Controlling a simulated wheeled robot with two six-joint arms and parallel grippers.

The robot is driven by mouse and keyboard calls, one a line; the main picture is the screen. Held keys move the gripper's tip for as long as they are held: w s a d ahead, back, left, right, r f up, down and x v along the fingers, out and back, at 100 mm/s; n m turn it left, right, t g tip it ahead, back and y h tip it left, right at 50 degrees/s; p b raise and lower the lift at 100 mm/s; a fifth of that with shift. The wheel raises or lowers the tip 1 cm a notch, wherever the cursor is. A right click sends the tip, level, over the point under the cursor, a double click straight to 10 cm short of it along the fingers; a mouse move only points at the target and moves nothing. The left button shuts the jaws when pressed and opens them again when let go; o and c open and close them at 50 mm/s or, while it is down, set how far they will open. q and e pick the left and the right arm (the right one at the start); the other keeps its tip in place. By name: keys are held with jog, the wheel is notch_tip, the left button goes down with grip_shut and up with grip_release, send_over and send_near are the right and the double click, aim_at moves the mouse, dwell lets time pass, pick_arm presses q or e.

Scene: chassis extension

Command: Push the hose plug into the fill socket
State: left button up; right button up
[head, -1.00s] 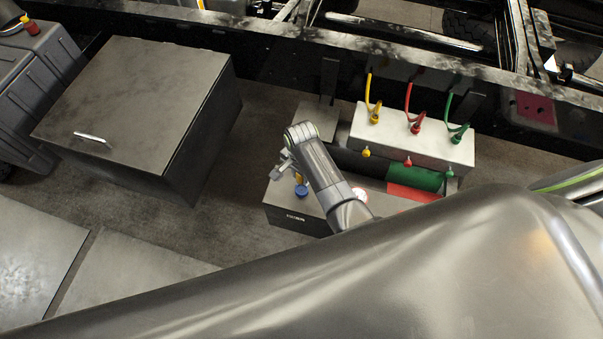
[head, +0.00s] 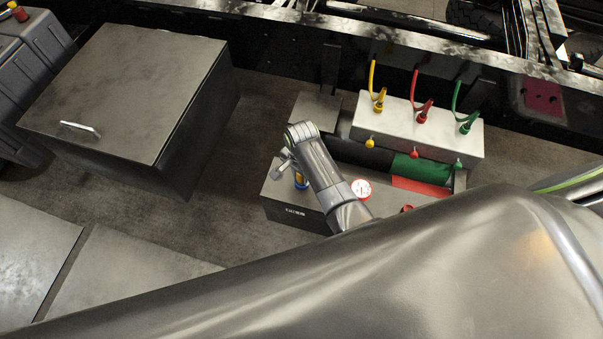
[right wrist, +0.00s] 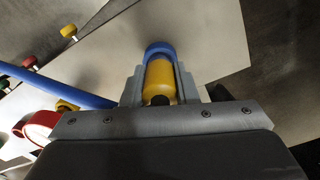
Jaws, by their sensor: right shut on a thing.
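The yellow plug (right wrist: 160,82) is between the fingers of my right gripper (right wrist: 160,88), which is shut on it. In the right wrist view the blue ring (right wrist: 158,48) curves around the plug's far end. I cannot tell how deep the plug sits. My left gripper is not in view.
A blue hose (right wrist: 60,87) runs in from the left in the wrist view. A white disc with red marks (head: 361,189) is on the grey box (head: 285,208). Behind stands a white block (head: 405,122) with yellow, red and green fittings. A large dark lidded box (head: 130,90) is left.

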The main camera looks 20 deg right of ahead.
jog(key=shift+p, duration=0.95)
dwell(1.6)
jog(key=shift+f+b, duration=0.4)
jog(key=shift+f, duration=0.1)
dwell(0.5)
jog(key=o, duration=1)
jog(key=shift+r, duration=0.1)
jog(key=shift+r+p, duration=0.25)
jog(key=shift+p, duration=0.2)
notch_tip(320, 180, up, 9)
jog(key=p, duration=0.7)
jog(key=shift+p, duration=0.4)
notch_tip(320, 180, up, 8)
jog(key=shift+f+b, duration=0.15)
jog(key=shift+b, duration=0.2)
